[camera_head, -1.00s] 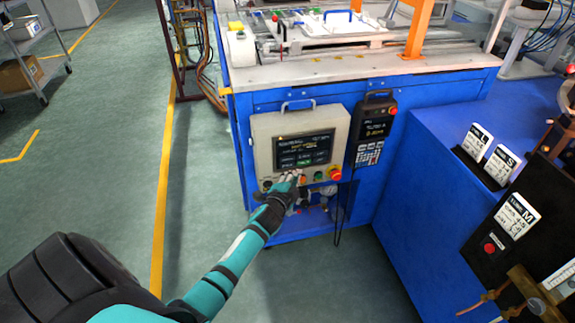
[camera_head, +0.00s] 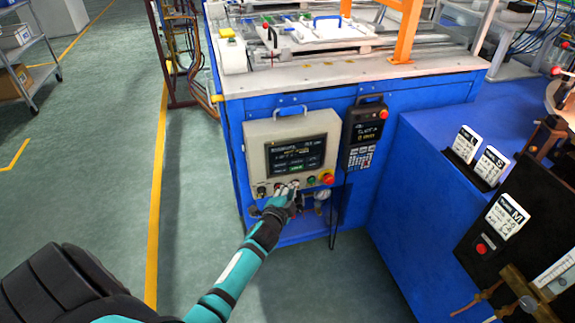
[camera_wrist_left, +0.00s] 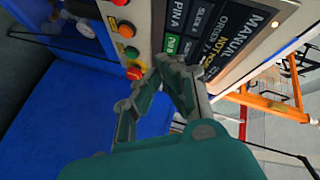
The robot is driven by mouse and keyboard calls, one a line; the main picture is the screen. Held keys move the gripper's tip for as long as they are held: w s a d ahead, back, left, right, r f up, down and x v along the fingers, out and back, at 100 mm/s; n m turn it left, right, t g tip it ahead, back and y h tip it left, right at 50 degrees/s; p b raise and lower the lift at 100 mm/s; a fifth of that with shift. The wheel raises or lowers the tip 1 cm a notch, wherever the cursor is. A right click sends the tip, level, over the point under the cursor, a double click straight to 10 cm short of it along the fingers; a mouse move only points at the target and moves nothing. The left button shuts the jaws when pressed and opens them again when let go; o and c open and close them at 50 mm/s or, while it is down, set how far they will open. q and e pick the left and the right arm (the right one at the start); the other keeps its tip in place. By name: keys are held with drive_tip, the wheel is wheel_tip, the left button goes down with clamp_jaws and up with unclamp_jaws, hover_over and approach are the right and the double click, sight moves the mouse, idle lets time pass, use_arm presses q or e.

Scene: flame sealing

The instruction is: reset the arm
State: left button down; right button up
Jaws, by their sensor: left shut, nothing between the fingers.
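The control panel (camera_head: 255,150) is a beige box on the front of the blue machine, with a dark screen (camera_head: 297,155) and a row of buttons below it. A green button (camera_head: 311,181) and a red mushroom button (camera_head: 327,179) show right of my gripper. My left gripper (camera_head: 288,189) is shut and empty at the button row, hiding some buttons. In the left wrist view its fingers (camera_wrist_left: 168,66) meet beside the screen (camera_wrist_left: 212,35) and a red-orange button (camera_wrist_left: 134,71). I cannot tell whether they touch a button. My right gripper is not in view.
A black handheld pendant (camera_head: 364,135) hangs right of the panel. The blue machine (camera_head: 320,105) carries a metal worktop (camera_head: 360,75). A lower blue cabinet (camera_head: 425,170) with label cards stands at right.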

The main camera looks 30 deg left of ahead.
use_arm(q)
drive_tip(key=s+d+f+n+g+h+p, duration=0.1)
drive_tip(key=s+d+f+n+g, duration=0.2)
drive_tip(key=s+f, duration=0.75)
drive_tip(key=s+d+f+g+h+p, duration=0.1)
drive_tip(key=s+d+f+g+h, duration=0.2)
drive_tip(key=s+f, duration=0.75)
drive_tip(key=s+d+f+n+g, duration=0.1)
drive_tip(key=s+f, duration=0.4)
drive_tip(key=s, duration=0.5)
drive_tip(key=s+d+f+n+g+p, duration=0.1)
drive_tip(key=s+d+f+g, duration=0.2)
drive_tip(key=s+f, duration=0.3)
drive_tip(key=s+d+f+n+g, duration=0.2)
drive_tip(key=s+f+g, duration=0.2)
drive_tip(key=s, duration=1.1)
wheel_tip(320, 180, down, 2)
drive_tip(key=shift+f, duration=0.1)
